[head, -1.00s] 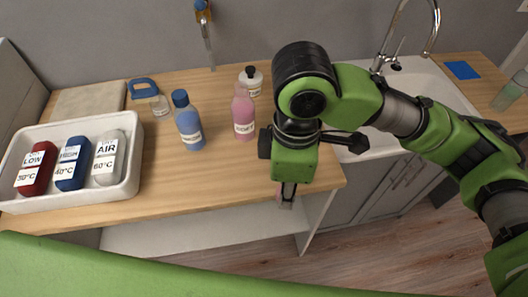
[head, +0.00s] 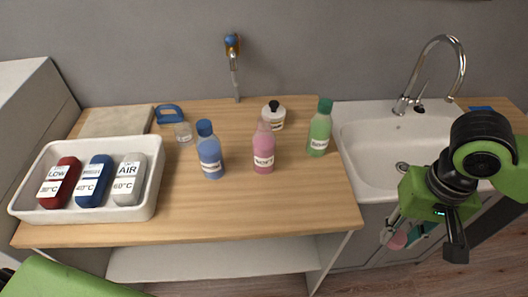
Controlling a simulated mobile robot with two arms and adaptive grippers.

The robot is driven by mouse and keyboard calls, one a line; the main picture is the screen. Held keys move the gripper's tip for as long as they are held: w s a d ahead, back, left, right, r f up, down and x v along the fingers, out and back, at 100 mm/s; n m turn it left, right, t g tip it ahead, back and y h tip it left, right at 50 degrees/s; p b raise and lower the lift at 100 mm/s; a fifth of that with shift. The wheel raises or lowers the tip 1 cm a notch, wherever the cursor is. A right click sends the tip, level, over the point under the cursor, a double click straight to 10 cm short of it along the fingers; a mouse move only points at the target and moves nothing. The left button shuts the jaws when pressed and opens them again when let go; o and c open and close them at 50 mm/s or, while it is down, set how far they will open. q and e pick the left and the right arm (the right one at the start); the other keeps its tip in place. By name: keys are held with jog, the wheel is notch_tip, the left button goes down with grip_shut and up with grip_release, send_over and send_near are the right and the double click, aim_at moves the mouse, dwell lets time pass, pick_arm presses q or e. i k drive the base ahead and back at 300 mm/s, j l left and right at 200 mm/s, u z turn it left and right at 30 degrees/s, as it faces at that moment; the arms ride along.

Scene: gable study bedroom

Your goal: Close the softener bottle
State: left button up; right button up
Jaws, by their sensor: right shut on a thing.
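The pink bottle (head: 264,152), which looks like the softener bottle, stands upright on the wooden counter. Its label is too small to read surely. Its narrow top shows no coloured cap like those on the blue and green bottles. My right gripper (head: 394,236) is at the right, in front of the sink cabinet and well apart from the bottle. It is shut on a small round pink thing (head: 398,240), which looks like a cap and is partly hidden by the gripper. My left gripper is out of view.
A blue bottle (head: 210,153), a green bottle (head: 319,131) and a white black-capped bottle (head: 273,115) stand around the pink one. A white tray (head: 100,209) with several labelled bottles is at left. The sink (head: 378,154) is at right. The counter's front is clear.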

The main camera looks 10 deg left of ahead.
aim_at(263, 140)
jog(key=l+u, duration=0.1)
jog(key=u, duration=0.35)
jog(key=l+u, duration=0.15)
jog(key=u, duration=0.25)
jog(key=l+u, duration=0.15)
jog(key=l, duration=0.3)
jog(key=l+u, duration=0.2)
jog(key=l, duration=0.2)
jog(key=k+l+u, duration=0.15)
jog(key=l, duration=0.3)
jog(key=l+u, duration=0.2)
jog(key=l, duration=0.2)
jog(key=k+l+u, duration=0.15)
jog(key=l, duration=0.5)
jog(key=k+l, duration=0.1)
jog(key=l, duration=0.1)
